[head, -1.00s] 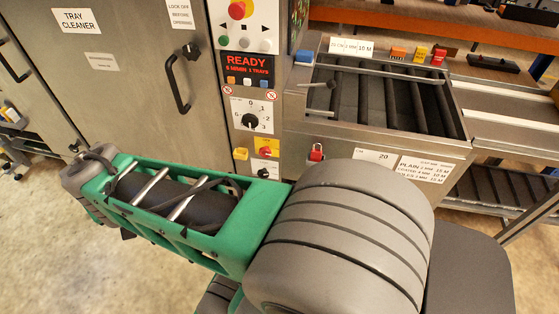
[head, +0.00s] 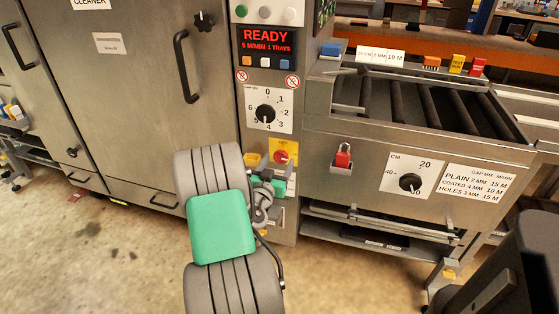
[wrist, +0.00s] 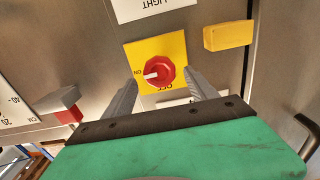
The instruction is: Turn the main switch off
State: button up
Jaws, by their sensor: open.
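The main switch is a red round knob (wrist: 159,73) on a yellow plate (wrist: 175,45) marked ON and OFF. In the wrist view its white mark points left, towards ON. In the head view the red knob (head: 281,157) shows on the lower front panel, just above my gripper (head: 270,188). In the wrist view my gripper (wrist: 161,79) is open and empty, with one finger on each side of the knob's lower part. I cannot tell whether a finger touches the knob. The lower part of the yellow plate is partly hidden by my gripper in the head view.
A yellow block (wrist: 228,36) sticks out beside the switch. A red padlock (head: 343,158) and a CM dial (head: 410,182) are to its right. A gap dial (head: 266,113) and a READY display (head: 265,38) are above. A door handle (head: 186,66) is at left.

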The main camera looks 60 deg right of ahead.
aim_at(282, 156)
jog(key=shift+w+d, duration=0.2)
jog(key=shift+d, duration=1)
jog(key=c, duration=1.3)
